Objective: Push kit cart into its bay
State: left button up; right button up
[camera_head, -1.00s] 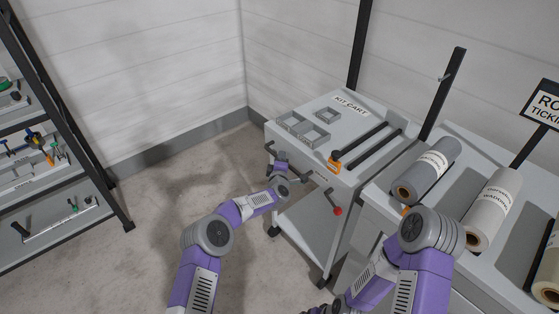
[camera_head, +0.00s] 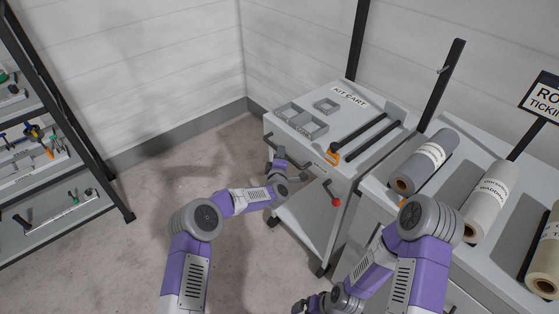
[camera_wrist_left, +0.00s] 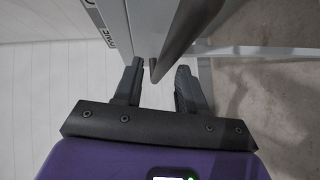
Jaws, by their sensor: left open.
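The kit cart (camera_head: 312,158) stands near the back wall in the head view, grey, with a lettered top and an open lower shelf. Its dark push handle (camera_head: 293,150) runs along the near side. My left gripper (camera_head: 272,152) is at the handle's left end. In the left wrist view the left gripper (camera_wrist_left: 158,84) is open, with the dark handle bar (camera_wrist_left: 180,40) reaching down between its fingers; contact cannot be told. My right gripper (camera_head: 318,304) is low at the bottom edge, partly cut off, its jaws unclear. The bay's limits are not clearly marked in view.
A bench with fabric rolls (camera_head: 423,162) is close on the right. Dark posts (camera_head: 440,92) rise behind. A tool rack (camera_head: 100,185) stands left, with clear floor between.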

pick_arm(q)
jog(key=s, duration=0.4)
jog(key=shift+a+r+p, duration=0.1)
jog(key=shift+r+p, duration=0.25)
jog(key=s+a+f+m+g+h+p, duration=0.25)
jog(key=s+f+m+g, duration=0.5)
jog(key=s+f, duration=0.7)
jog(key=s+a+f+m+g, duration=0.1)
jog(key=s+a+g, duration=0.1)
jog(key=s, duration=0.8)
jog(key=s+a+f+m+g, duration=0.1)
jog(key=s+a+m+g, duration=0.1)
jog(key=s, duration=0.8)
jog(key=s+a+f+m+g, duration=0.1)
jog(key=s+g, duration=0.3)
jog(key=s, duration=0.6)
jog(key=shift+a+m, duration=0.7)
jog(key=shift+m, duration=0.05)
jog(key=shift+h, duration=0.25)
